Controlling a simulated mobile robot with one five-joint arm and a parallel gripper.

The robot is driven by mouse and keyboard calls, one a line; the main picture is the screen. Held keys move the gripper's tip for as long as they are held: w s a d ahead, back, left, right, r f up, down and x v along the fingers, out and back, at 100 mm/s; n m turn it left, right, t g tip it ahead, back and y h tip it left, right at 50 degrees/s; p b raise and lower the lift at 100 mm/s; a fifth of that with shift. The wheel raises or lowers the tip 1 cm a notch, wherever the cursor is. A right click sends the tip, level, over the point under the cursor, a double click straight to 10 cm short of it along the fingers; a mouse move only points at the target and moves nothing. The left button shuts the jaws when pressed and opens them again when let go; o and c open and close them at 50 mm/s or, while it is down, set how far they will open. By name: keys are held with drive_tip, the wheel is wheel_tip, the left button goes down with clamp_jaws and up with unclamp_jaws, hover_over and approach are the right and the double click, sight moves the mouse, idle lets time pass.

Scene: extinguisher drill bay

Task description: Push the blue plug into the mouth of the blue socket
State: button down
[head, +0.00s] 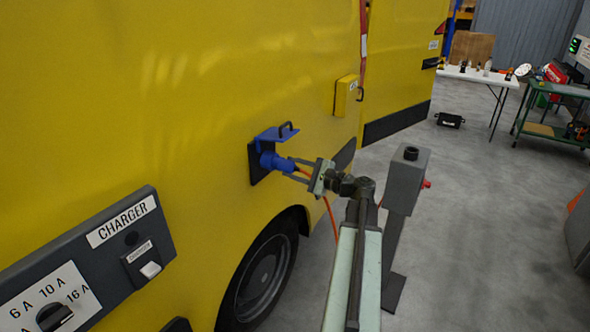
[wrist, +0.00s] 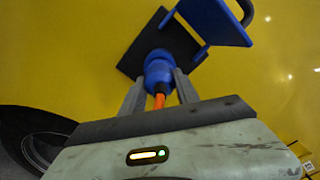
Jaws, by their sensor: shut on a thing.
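The blue socket sits on a black plate (head: 258,172) on the yellow van's side. Its blue lid (head: 272,136) is raised; the lid also shows in the wrist view (wrist: 216,22). The blue plug (head: 277,163) is at the socket's mouth, in line with it as far as I can see. How deep it sits is hidden. My gripper (head: 294,170) is shut on the plug. In the wrist view its two fingers (wrist: 160,88) flank the plug (wrist: 158,70), and an orange cable (wrist: 159,101) runs back from it between them.
A grey post (head: 405,180) with a black top knob stands right of my arm. A charger panel (head: 90,262) is on the van at lower left. The van's wheel (head: 265,275) is below the socket. A white table (head: 480,75) and green bench (head: 555,110) stand far right. Floor between is mostly clear.

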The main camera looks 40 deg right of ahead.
drive_tip(key=shift+w+a, duration=0.15)
drive_tip(key=shift+w, duration=0.55)
drive_tip(key=c, duration=0.8)
unclamp_jaws()
drive_tip(key=v, duration=0.7)
drive_tip(key=shift+s, duration=0.4)
